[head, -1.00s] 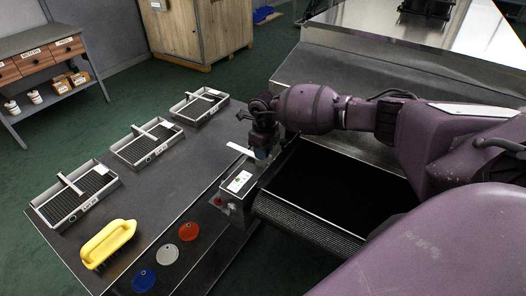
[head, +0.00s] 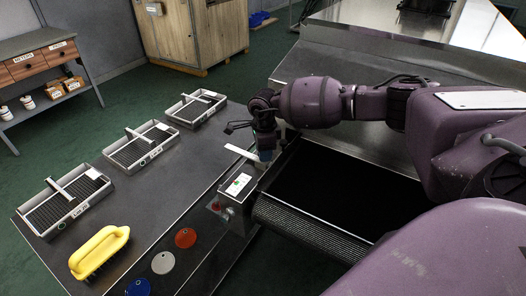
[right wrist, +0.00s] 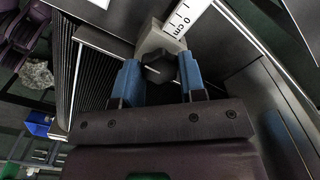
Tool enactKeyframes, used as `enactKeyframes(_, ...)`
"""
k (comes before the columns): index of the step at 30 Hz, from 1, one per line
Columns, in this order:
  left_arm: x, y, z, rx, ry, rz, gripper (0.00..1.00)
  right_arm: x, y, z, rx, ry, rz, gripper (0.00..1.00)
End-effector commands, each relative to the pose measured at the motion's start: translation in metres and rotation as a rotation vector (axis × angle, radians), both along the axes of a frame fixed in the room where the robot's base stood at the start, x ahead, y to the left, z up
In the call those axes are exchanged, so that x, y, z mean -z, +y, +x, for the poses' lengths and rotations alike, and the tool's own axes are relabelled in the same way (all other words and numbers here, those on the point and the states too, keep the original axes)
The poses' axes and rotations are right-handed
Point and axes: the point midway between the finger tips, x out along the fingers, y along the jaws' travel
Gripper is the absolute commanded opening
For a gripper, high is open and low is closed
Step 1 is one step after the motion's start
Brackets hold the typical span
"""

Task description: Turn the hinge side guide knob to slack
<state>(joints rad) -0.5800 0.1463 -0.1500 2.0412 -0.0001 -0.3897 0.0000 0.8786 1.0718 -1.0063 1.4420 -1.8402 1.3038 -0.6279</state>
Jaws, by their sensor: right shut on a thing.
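The knob (right wrist: 158,69) shows in the right wrist view as a small dark, faceted piece with a pale line on its face. It sits against a light grey block (right wrist: 160,40) at the end of a white scale marked "0 cm" (right wrist: 186,17). My right gripper (right wrist: 160,75) has its blue fingers on both sides of the knob and is shut on it. My left gripper is in neither view.
The black belt (head: 340,195) lies right of the gripper. A control box (head: 238,186) with a green mark stands just below left. The dark table at left holds several slotted trays (head: 140,147), a yellow brush (head: 99,250) and coloured discs (head: 186,238).

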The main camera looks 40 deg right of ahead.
Motion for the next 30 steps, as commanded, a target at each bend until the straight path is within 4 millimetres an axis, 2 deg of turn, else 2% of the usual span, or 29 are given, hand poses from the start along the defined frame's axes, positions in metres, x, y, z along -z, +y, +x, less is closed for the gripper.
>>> enactKeyframes(18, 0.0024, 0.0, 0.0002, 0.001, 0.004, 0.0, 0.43, -0.0016, 0.0003, 0.0009, -0.044, -0.004, 0.001, 0.14)
enactKeyframes(19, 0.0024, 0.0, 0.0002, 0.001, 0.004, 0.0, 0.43, -0.0016, 0.0002, 0.0008, -0.044, -0.004, 0.001, 0.39)
enactKeyframes(23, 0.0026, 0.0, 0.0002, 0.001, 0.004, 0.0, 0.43, -0.0013, 0.0001, 0.0007, -0.044, -0.002, 0.0, 0.59)
enactKeyframes(24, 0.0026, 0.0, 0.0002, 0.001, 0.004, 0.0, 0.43, -0.0012, 0.0002, 0.0006, -0.044, -0.002, 0.0, 0.62)
enactKeyframes(30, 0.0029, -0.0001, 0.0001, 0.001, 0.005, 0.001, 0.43, -0.0006, 0.0001, 0.0003, -0.043, -0.001, 0.001, 0.62)
